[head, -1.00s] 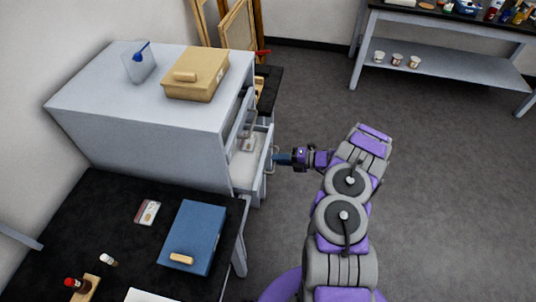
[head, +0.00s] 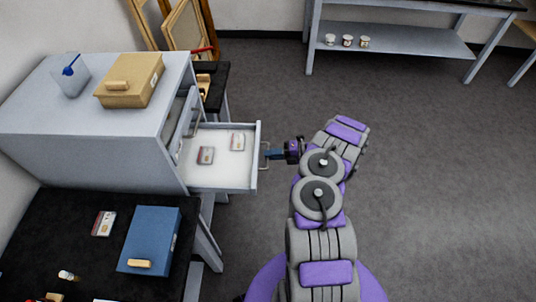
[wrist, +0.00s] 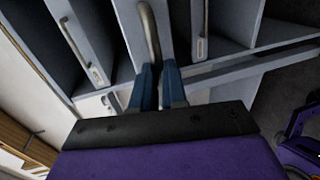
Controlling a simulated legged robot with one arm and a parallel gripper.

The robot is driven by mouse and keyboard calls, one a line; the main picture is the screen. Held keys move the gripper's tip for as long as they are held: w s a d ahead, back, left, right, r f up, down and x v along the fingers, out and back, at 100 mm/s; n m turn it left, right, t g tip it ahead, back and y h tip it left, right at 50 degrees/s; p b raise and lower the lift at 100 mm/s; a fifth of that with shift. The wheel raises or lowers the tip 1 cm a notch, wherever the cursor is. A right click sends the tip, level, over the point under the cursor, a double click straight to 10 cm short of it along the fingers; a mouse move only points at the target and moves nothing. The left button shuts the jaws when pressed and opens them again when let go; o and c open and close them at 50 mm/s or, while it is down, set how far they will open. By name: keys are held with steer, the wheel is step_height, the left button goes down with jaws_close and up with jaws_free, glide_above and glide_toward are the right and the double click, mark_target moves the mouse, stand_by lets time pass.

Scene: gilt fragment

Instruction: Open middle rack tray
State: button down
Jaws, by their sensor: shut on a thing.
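The rack is a grey-white cabinet (head: 90,130) at the left in the head view. One tray (head: 222,180) is pulled well out of its right side, with two small labelled packets (head: 206,155) (head: 238,142) lying in it. A metal handle (wrist: 150,35) on the tray front shows in the wrist view. My gripper (head: 272,154) is at that handle, and its blue fingers (wrist: 158,85) are shut on it. Other rack fronts with handles (wrist: 82,52) show beside it in the wrist view.
A tan box (head: 130,82) and a clear container with a blue item (head: 70,75) stand on the cabinet. A black table (head: 60,225) with a blue box (head: 150,240) is in front. Open floor (head: 430,150) lies to the right.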

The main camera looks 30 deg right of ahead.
steer(key=shift+s+d+f, duration=0.2)
steer(key=shift+s+d, duration=0.05)
steer(key=c, duration=1.4)
jaws_free()
steer(key=shift+w+a, duration=0.15)
steer(key=shift+o, duration=1.2)
steer(key=shift+a+r, duration=0.1)
steer(key=p+v, duration=0.2)
steer(key=v, duration=1.5)
steer(key=shift+d, duration=0.25)
steer(key=shift+a+r, duration=0.1)
